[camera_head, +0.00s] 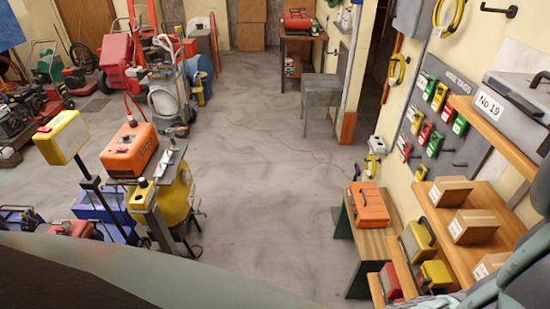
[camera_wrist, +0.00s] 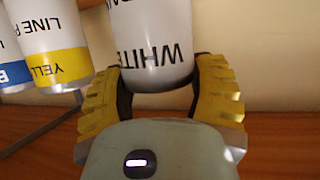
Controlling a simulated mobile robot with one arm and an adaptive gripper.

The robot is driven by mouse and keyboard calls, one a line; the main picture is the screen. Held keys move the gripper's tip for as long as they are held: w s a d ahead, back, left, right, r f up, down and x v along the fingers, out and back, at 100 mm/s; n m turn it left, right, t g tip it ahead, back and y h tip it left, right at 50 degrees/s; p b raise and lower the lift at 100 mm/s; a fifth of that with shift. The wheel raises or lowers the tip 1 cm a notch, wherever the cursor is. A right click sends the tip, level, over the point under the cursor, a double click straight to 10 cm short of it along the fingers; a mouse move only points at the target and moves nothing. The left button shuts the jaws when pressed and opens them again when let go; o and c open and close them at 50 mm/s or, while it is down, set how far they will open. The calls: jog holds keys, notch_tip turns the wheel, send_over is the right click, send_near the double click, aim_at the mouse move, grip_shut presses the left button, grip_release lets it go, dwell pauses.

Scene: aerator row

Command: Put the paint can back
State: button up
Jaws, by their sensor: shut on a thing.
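In the wrist view, a white paint can (camera_wrist: 150,45) with upside-down lettering reading "WHITE" is between the yellow ribbed fingers of my gripper (camera_wrist: 162,82). The fingers are shut on the can, one on each side. The can's top in the picture is cut off by the frame. The head view shows neither the can nor the gripper clearly; only part of my arm shows at its lower right corner.
In the wrist view, a yellow-banded can (camera_wrist: 55,38) stands close left of the held can, with a blue-banded can (camera_wrist: 12,76) farther left. A brown wooden surface (camera_wrist: 275,150) lies below. In the head view, a wooden shelf (camera_head: 455,250) holds cardboard boxes (camera_head: 473,226); mid-floor is clear.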

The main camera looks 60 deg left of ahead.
jog(key=o, duration=1.3)
